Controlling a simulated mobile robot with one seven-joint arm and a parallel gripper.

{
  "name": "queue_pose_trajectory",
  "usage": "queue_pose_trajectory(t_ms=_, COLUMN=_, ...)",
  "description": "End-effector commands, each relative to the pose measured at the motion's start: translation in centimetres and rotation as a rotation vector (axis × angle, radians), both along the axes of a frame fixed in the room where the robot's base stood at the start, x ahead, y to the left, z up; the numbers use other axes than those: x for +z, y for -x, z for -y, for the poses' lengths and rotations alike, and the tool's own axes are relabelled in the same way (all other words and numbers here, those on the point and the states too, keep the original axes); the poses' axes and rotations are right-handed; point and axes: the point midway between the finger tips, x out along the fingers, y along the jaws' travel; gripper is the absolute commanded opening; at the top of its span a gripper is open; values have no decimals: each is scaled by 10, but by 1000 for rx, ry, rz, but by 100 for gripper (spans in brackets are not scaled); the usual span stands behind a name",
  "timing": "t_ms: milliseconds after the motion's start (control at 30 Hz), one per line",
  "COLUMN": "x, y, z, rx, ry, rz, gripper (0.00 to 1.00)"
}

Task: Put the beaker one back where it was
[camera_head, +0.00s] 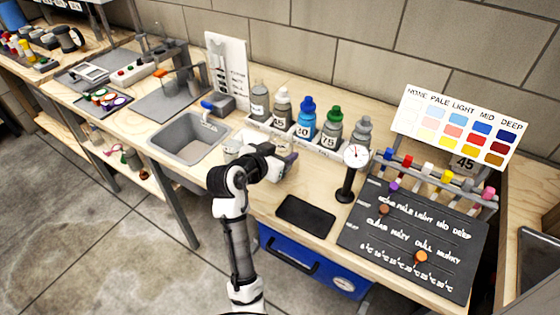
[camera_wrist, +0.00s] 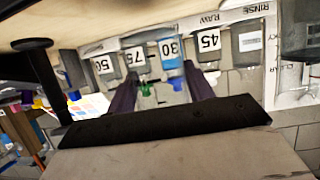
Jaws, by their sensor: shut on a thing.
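My gripper (camera_head: 278,160) is over the bench, between the sink and the row of bottles. In the wrist view its two dark fingers (camera_wrist: 161,92) stand apart, with the bottles behind them. It is shut on what looks like a clear, greyish beaker (camera_head: 289,157). The beaker is mostly hidden by my arm in the head view, and I cannot make out its outline in the wrist view. I cannot tell whether it touches the bench.
A white rack (camera_head: 292,139) holds several labelled bottles, including a blue one (camera_head: 305,120) and a green-capped one (camera_head: 332,128). A gauge on a black stand (camera_head: 347,182) is at right. A sink (camera_head: 190,138) lies left. A black pad (camera_head: 306,215) lies in front.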

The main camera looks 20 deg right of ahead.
Motion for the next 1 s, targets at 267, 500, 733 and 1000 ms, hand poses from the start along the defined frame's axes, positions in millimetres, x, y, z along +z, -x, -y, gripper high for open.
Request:
queue_pose_trajectory(t_ms=267, x=-35, y=1, z=0, rx=-1, ry=0, rz=-3, gripper=20)
queue_pose_trajectory(t_ms=500, x=-36, y=0, z=0, rx=0, ry=0, rz=0, gripper=20)
queue_pose_trajectory(t_ms=733, x=-39, y=0, z=0, rx=0, ry=0, rz=0, gripper=62)
queue_pose_trajectory(t_ms=1000, x=-39, y=0, z=0, rx=0, ry=-1, rz=-1, gripper=74)
